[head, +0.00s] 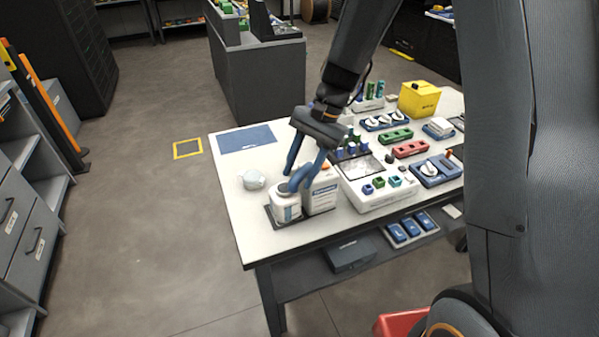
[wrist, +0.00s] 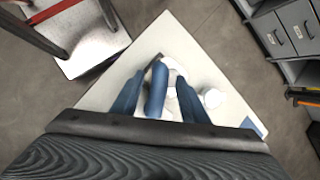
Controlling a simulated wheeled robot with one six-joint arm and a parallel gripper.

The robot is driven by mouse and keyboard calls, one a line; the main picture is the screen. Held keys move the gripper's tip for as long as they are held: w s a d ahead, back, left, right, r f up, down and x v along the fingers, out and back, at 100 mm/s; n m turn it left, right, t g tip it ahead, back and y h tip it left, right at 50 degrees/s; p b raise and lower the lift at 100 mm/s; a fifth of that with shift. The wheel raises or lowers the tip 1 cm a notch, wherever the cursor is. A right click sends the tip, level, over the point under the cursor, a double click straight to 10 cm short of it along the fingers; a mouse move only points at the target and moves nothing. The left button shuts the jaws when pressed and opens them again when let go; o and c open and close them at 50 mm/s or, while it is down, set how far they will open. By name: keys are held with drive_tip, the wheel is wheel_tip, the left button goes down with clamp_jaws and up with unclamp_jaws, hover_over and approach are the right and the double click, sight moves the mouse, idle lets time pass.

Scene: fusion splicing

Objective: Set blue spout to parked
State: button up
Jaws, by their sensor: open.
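In the wrist view the blue spout (wrist: 157,90) lies lengthwise between my two blue fingers. My gripper (head: 305,166) is open and pointed down, with its fingers at the spout, one on either side. A clear gap shows on the right of the spout in the wrist view (wrist: 160,80); contact on the left I cannot tell.
A small white cup (head: 254,180) is to the left. A white splicer-like device (head: 380,198) and several coloured holders stand to the right. A blue mat (head: 246,138) lies at the back left.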

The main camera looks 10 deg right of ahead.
sight(309, 169)
drive_tip(key=b+v, duration=0.1)
drive_tip(key=v, duration=0.6)
drive_tip(key=shift+r, duration=0.1)
